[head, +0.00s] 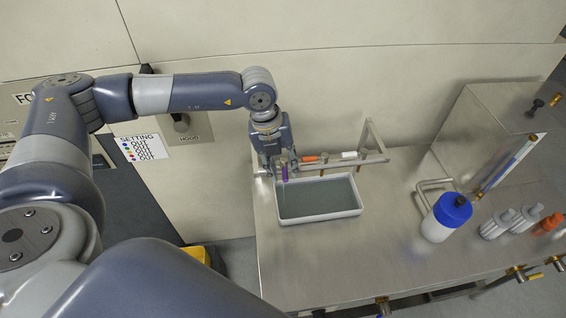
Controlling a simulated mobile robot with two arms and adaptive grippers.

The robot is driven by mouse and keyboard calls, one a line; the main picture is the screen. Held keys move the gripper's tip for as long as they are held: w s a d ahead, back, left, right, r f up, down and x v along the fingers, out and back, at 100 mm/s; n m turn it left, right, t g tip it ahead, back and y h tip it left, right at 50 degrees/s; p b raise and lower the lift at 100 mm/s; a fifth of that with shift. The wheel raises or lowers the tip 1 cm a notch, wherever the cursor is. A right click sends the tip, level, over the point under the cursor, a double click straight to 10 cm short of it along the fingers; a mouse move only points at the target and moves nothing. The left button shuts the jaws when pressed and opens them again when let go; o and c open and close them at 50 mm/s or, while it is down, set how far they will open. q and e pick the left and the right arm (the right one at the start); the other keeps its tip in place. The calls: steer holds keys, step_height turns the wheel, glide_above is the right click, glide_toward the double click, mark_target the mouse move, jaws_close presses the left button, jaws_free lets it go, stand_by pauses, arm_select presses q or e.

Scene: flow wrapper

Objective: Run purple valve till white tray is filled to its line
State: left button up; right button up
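The white tray (346,213) sits on the steel bench under a rail of small valves. Grey-green liquid covers its floor; I cannot make out the fill line or the exact level. The purple valve (285,174) hangs at the left part of the rail, above the tray's left end. A thin pale streak drops from it toward the tray. My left gripper (279,166) points down at the purple valve, with its fingers around or right beside the handle. Whether they grip it is too small to tell. My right gripper is out of view.
An orange valve (310,158) and a white valve (349,154) sit farther right on the rail. A blue-capped white bottle (447,218) and several smaller bottles stand at the right. A settings sign (140,147) hangs on the wall. The bench (330,260) is clear in front of the tray.

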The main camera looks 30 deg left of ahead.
arm_select(q)
steer(key=shift+d+f, duration=0.15)
steer(key=shift+f, duration=0.25)
steer(key=shift+c, duration=0.8)
jaws_close()
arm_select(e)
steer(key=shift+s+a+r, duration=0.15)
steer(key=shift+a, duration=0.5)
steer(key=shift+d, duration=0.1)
